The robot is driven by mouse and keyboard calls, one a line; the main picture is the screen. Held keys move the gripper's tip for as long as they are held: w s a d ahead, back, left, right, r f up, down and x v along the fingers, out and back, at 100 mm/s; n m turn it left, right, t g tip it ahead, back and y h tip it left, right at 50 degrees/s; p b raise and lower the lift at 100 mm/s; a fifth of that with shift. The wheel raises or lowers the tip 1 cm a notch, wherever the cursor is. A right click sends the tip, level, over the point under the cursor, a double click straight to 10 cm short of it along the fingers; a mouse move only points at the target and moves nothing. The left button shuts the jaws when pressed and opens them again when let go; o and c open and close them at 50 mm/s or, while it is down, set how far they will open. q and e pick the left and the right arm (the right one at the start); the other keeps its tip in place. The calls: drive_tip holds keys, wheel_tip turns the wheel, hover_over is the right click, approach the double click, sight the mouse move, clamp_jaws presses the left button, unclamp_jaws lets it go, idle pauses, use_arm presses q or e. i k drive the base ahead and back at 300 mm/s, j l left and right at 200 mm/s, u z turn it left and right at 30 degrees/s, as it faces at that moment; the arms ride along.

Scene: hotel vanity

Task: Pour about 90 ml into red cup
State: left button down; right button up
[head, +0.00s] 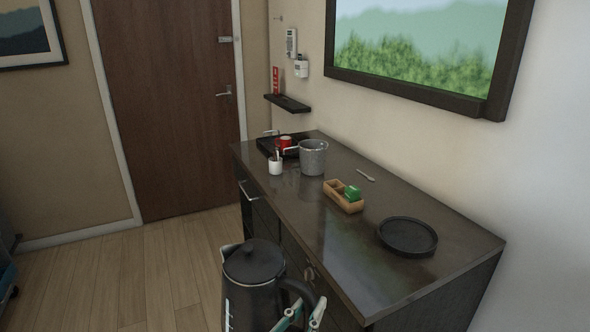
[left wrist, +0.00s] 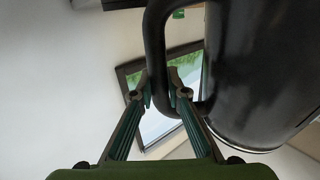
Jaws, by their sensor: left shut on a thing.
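A black kettle (head: 252,288) with a lid and a spout pointing left is upright at the bottom of the head view, in front of the vanity's near edge. My left gripper (head: 301,312) is shut on the kettle's handle; the left wrist view shows the handle (left wrist: 156,65) between the fingers and the kettle body (left wrist: 255,75) beside it. The red cup (head: 284,142) stands far off at the back left of the vanity, on or by a dark tray (head: 266,146), partly hidden by things in front. My right gripper is not in view.
On the vanity top (head: 315,237) are a grey bucket (head: 313,158), a white holder (head: 275,166), a wooden caddy (head: 343,204) with green packets, a spoon (head: 366,175) and a round black tray (head: 407,237). The near left of the top is clear. A framed picture hangs above.

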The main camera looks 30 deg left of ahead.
sight(285, 141)
drive_tip(key=i+j, duration=0.25)
drive_tip(key=j, duration=0.3)
drive_tip(key=i+j, duration=0.3)
drive_tip(key=j, duration=0.3)
drive_tip(key=i+j, duration=0.25)
drive_tip(key=j, duration=0.3)
drive_tip(key=i+j, duration=0.3)
drive_tip(key=j, duration=0.25)
drive_tip(key=i+j, duration=0.25)
drive_tip(key=j, duration=0.35)
drive_tip(key=i+j, duration=0.3)
drive_tip(key=j, duration=0.25)
drive_tip(key=i+j, duration=0.25)
drive_tip(key=j, duration=0.3)
drive_tip(key=i+j, duration=0.25)
drive_tip(key=j, duration=0.35)
drive_tip(key=i+l+z, duration=0.05)
